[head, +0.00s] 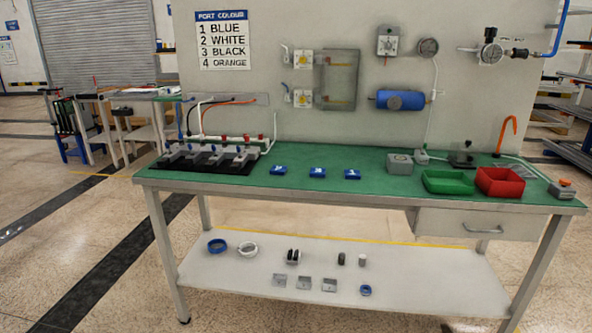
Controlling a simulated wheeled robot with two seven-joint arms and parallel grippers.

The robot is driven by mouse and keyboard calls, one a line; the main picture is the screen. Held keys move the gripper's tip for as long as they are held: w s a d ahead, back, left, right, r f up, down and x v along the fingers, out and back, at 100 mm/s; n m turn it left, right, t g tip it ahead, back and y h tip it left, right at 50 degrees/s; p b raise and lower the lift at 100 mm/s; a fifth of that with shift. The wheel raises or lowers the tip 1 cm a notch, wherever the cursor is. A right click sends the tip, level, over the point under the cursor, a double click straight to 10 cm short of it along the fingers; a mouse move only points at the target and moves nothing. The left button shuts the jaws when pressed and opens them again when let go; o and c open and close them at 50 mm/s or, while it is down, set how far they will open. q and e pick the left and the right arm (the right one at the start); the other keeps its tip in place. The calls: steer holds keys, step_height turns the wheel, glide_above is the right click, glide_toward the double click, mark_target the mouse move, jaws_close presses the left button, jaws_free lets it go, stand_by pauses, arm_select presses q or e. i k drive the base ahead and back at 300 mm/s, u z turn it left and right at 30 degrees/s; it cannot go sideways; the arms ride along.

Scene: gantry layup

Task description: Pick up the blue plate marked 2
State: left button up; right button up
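Three small blue plates lie flat in a row on the green top of the workbench, left of its middle: a left plate (279,170), a middle plate (317,173) and a right plate (352,174). Each carries a white mark. The right plate's mark looks like a 1. The marks on the left and middle plates are too small to read, so I cannot tell which is the 2. Neither of my grippers is in view.
A black mat with a valve manifold (215,153) stands left of the plates. A grey box (399,164), a green bin (448,182) and a red bin (500,182) stand to the right. The green top (320,188) in front of the plates is clear.

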mark_target(276, 169)
steer(key=u, duration=0.35)
steer(key=i, duration=1.1)
steer(key=z, duration=0.5)
